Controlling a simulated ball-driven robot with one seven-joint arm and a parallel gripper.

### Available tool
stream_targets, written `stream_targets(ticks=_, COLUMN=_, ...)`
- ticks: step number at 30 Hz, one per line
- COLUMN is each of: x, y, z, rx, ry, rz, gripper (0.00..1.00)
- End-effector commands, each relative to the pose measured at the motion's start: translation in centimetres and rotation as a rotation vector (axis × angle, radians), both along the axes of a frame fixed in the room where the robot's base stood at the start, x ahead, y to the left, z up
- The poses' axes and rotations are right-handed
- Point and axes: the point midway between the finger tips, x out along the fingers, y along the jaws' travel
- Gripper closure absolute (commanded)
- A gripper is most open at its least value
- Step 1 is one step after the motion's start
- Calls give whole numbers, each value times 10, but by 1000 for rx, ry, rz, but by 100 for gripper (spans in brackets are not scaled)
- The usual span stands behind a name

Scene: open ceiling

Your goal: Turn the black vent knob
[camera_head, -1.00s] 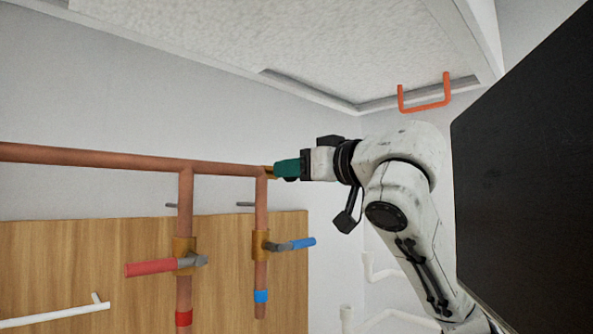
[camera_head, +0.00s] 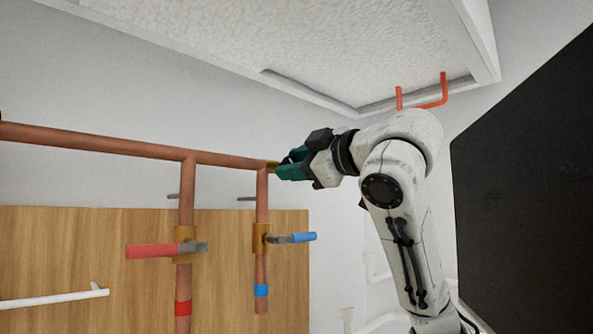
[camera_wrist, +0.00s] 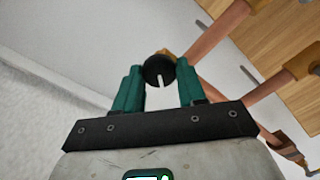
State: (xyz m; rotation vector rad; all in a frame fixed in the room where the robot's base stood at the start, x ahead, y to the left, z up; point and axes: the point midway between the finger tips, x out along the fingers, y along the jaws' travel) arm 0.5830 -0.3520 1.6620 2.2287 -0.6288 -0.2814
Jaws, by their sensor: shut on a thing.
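The black vent knob (camera_wrist: 159,70) is a round dark knob with a white mark, at the brass end of the copper pipe in the wrist view. My gripper (camera_wrist: 157,78) has green fingers shut on the knob, one on each side of it. The white mark points down toward the gripper's palm in that view. In the head view my gripper (camera_head: 283,165) is at the right end of the horizontal copper pipe (camera_head: 120,146), and its fingers mostly hide the knob.
A red-handled valve (camera_head: 152,251) and a blue-handled valve (camera_head: 301,238) sit on vertical pipes below. A wooden panel (camera_head: 60,255) is behind them. An orange handle (camera_head: 432,103) hangs from the ceiling, and a dark panel (camera_head: 530,190) stands at the right.

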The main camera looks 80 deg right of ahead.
Motion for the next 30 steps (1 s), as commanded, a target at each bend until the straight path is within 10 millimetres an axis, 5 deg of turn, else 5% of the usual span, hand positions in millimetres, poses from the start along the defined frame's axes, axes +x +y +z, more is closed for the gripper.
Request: stream_targets(ticks=30, x=1, y=1, z=-6, rx=-823, ry=508, rz=2, gripper=90)
